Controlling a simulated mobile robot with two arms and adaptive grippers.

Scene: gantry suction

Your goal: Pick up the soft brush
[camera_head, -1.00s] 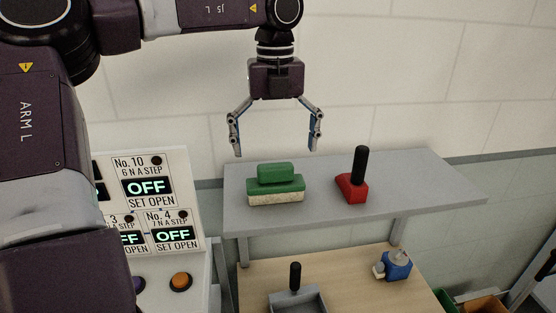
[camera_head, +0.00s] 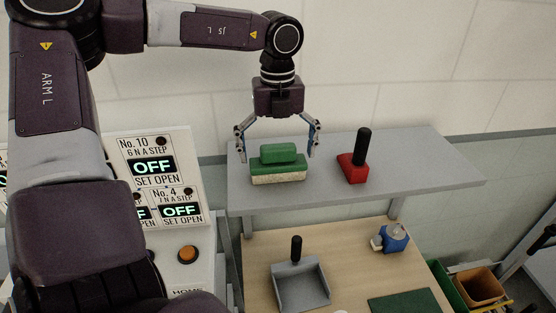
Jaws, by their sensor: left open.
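A green brush (camera_head: 277,171) with pale cream bristles lies bristles down on the grey raised shelf (camera_head: 420,165). It has a smaller green grip block on top. My left gripper (camera_head: 277,158) points down over the brush, open and empty. One finger shows on each side of the green grip; I cannot tell whether they are level with it or slightly behind it. No contact is visible. My right gripper is not in view.
A red tool with an upright black handle (camera_head: 361,150) stands right of the brush. A switch panel (camera_head: 163,215) stands left; a wall is behind.

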